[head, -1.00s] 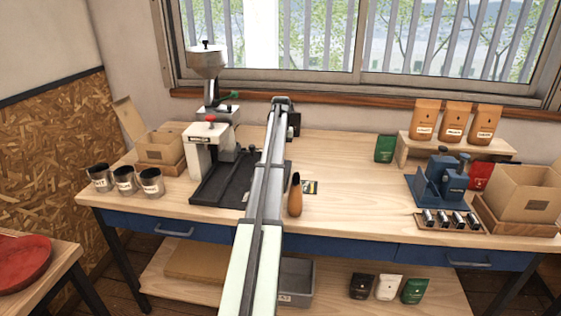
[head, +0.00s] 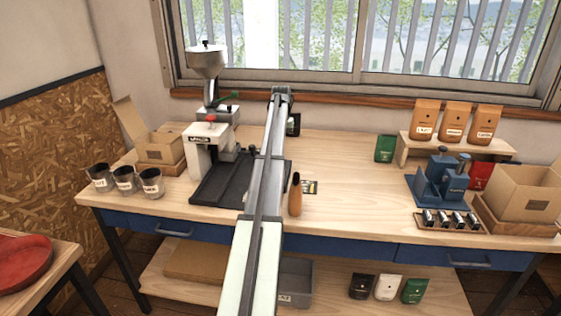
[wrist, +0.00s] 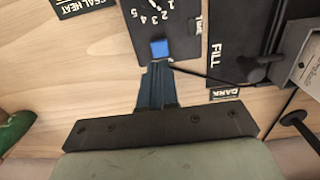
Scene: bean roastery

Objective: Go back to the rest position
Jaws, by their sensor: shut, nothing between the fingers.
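My gripper (wrist: 158,66) shows in the wrist view as two dark blue fingers held together, with nothing between them. The fingertips are just below a blue square (wrist: 160,48) on a dark dial panel (wrist: 148,20) marked with numbers; I cannot tell whether they touch it. In the head view my arm reaches up the middle of the picture over the workbench (head: 345,170), and its links largely hide the gripper.
A grinder with a steel hopper (head: 207,62) and dark base tray (head: 215,185) stands left of my arm. Glass jars (head: 124,180) are at left, a blue press (head: 440,185) and open carton (head: 525,190) at right.

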